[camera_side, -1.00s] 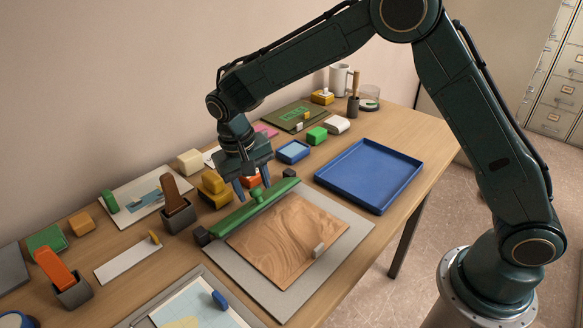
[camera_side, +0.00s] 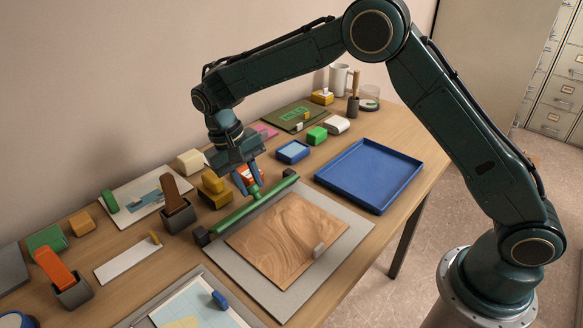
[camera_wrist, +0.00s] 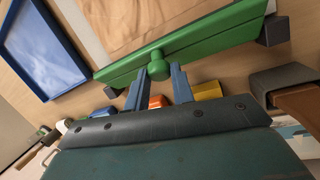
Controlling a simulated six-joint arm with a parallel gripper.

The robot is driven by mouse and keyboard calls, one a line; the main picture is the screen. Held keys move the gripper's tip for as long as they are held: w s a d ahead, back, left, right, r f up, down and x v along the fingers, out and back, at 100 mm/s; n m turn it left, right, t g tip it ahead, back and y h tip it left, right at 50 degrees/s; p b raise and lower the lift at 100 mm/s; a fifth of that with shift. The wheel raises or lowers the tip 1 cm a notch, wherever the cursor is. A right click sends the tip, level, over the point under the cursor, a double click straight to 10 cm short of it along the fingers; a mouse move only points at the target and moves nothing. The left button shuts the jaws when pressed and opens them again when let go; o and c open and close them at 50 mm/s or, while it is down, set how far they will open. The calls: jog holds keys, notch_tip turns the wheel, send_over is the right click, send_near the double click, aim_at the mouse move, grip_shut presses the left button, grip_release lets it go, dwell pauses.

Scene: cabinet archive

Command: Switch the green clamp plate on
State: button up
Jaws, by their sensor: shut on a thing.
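The green clamp plate (camera_side: 233,215) is a long bar with a round knob (camera_wrist: 157,62), set between dark end blocks along the back edge of a grey board (camera_side: 282,300). It looks tilted about its long axis. The plate also shows in the wrist view (camera_wrist: 215,38). My gripper (camera_side: 252,188) is shut on the knob, with one blue finger on each side of it; it also shows in the wrist view (camera_wrist: 159,75). My wrist leans back toward the wall. A brown wood-grain sheet (camera_side: 285,240) lies on the board in front of the plate.
A blue tray (camera_side: 370,208) stands right of the board. A dark holder with a brown block (camera_side: 175,200) and yellow blocks (camera_side: 213,196) sit close behind and left of the plate. A partly hidden orange-red block (camera_side: 243,171) is right behind my gripper.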

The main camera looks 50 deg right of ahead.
jog(key=shift+w+g, duration=0.3)
jog(key=o, duration=1)
jog(key=shift+s, duration=0.25)
